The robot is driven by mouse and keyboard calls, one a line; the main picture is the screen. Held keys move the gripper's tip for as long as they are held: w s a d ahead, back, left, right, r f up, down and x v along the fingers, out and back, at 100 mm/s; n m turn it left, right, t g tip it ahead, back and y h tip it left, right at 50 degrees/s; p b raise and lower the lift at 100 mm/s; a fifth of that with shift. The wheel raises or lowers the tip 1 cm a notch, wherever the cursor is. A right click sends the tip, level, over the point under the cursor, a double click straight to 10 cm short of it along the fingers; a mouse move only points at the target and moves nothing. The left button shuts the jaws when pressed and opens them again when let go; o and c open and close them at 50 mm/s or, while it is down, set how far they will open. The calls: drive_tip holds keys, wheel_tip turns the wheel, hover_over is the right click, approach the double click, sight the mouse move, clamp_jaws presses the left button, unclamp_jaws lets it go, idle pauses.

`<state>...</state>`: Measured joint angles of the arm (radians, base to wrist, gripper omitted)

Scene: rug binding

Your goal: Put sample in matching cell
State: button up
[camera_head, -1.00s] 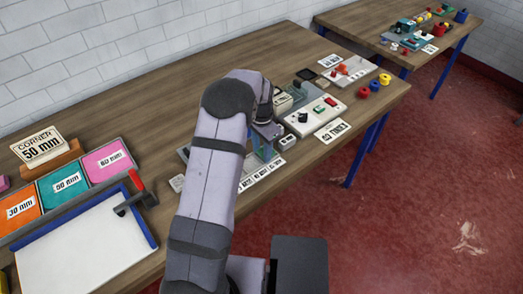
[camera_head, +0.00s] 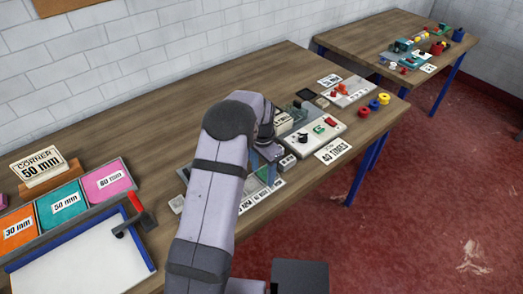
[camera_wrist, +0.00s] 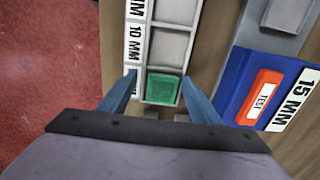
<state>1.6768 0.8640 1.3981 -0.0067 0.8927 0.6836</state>
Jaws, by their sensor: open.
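A green square sample (camera_wrist: 163,88) lies in the end cell of a grey tray (camera_wrist: 158,103) in the wrist view. The cells beyond it in the same row look empty. A white label strip (camera_wrist: 137,45) runs along the tray's left side and reads "10 MM" at one cell; the label beside the green sample is partly hidden by a finger. My gripper (camera_wrist: 160,77) is open, with one blue finger on each side of the green sample's cell. In the head view my gripper (camera_head: 268,168) is low over the tray (camera_head: 250,203), and my arm hides much of it.
A blue block with an orange "TEST" tag (camera_wrist: 262,95) and a "15 MM" label stands right of the tray. Orange, teal and pink bins (camera_head: 108,181) and a blue-edged board (camera_head: 85,255) lie left. A white control box (camera_head: 318,130) and spools (camera_head: 374,105) lie right.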

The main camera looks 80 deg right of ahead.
sight(262, 174)
wheel_tip(262, 174, up, 12)
drive_tip(key=b, duration=0.3)
drive_tip(key=shift+w+d, duration=0.15)
drive_tip(key=shift+d, duration=0.05)
drive_tip(key=w+a+n+y+p, duration=0.1)
drive_tip(key=w+a+n, duration=0.25)
drive_tip(key=w, duration=0.45)
drive_tip(key=w+a+n, duration=0.3)
drive_tip(key=w+a, duration=0.2)
drive_tip(key=w, duration=0.4)
drive_tip(key=w+a+r+n+y+p, duration=0.1)
drive_tip(key=w+a+r+n, duration=0.1)
drive_tip(key=w+a+n, duration=0.7)
drive_tip(key=w+a+f+n+h+b, duration=0.1)
drive_tip(key=w+a+f+n, duration=0.15)
drive_tip(key=a, duration=0.65)
drive_tip(key=w+a+f+n, duration=0.1)
drive_tip(key=w+a, duration=0.2)
drive_tip(key=a, duration=0.7)
drive_tip(key=s+a+f+n, duration=0.2)
drive_tip(key=a+n, duration=0.2)
drive_tip(key=a, duration=0.3)
drive_tip(key=s+a+f+n+h+b, duration=0.1)
drive_tip(key=s+a+f+n, duration=0.1)
drive_tip(key=a+n, duration=0.2)
drive_tip(key=shift+s+a+f, duration=0.2)
drive_tip(key=shift+a+f, duration=0.2)
drive_tip(key=shift+a, duration=1)
